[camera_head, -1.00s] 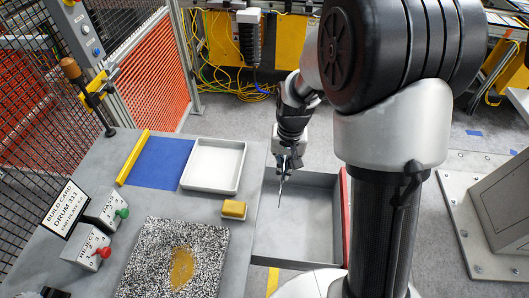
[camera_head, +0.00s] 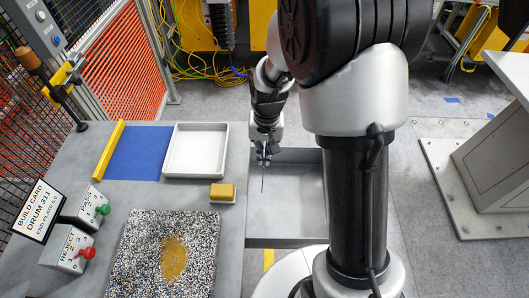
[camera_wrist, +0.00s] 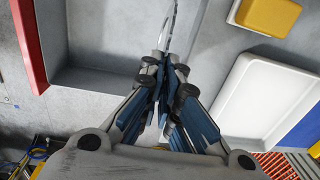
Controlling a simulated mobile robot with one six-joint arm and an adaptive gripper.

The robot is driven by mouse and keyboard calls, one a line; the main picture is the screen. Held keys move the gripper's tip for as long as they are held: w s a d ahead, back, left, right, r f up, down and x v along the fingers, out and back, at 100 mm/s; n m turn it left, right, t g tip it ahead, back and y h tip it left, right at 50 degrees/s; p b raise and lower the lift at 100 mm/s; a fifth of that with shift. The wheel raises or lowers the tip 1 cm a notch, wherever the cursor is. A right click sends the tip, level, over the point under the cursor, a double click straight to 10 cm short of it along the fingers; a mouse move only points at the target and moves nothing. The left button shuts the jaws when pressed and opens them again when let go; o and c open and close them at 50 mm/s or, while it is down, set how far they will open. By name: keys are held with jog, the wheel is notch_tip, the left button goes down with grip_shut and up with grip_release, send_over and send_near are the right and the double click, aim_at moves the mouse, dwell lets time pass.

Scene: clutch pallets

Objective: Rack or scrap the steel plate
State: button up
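My gripper (camera_head: 263,152) hangs over the grey bin (camera_head: 285,228) at the table's right side. Its fingers are shut on the steel plate (camera_head: 263,180), which points down and shows edge-on as a thin dark line. In the wrist view the fingertips (camera_wrist: 166,72) meet on the plate (camera_wrist: 173,25), seen as a thin curved strip. The plate's faces cannot be made out. A build card (camera_head: 39,212) reads DRUM 311, END PLATE. Beside it stand a PASS box (camera_head: 84,207) with a green knob and a REJECT box (camera_head: 67,247) with a red knob.
The grey table (camera_head: 155,195) holds a white tray (camera_head: 196,172), a blue mat (camera_head: 139,152), a yellow bar (camera_head: 108,150), a yellow block (camera_head: 222,191) and a speckled slab (camera_head: 130,277) with a golden patch. The bin has a red side (camera_wrist: 29,45). A grey pedestal stands at right.

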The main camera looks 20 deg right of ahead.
jog(key=o, duration=0.6)
jog(key=shift+d+r, duration=0.15)
jog(key=shift+r, duration=2.85)
jog(key=shift+d+r, duration=0.1)
jog(key=shift+r, duration=2.9)
jog(key=s+r+n+t, duration=0.1)
jog(key=s+r, duration=0.2)
jog(key=s, duration=0.4)
jog(key=s+r+n+t, duration=0.1)
jog(key=s+r+t, duration=0.1)
jog(key=s, duration=0.5)
jog(key=s+r+n+t, duration=0.1)
jog(key=s+r, duration=0.3)
jog(key=s, duration=0.3)
jog(key=shift+s+a+r+n, duration=0.1)
jog(key=shift+a+r+n, duration=0.05)
jog(key=shift+a+n, duration=0.2)
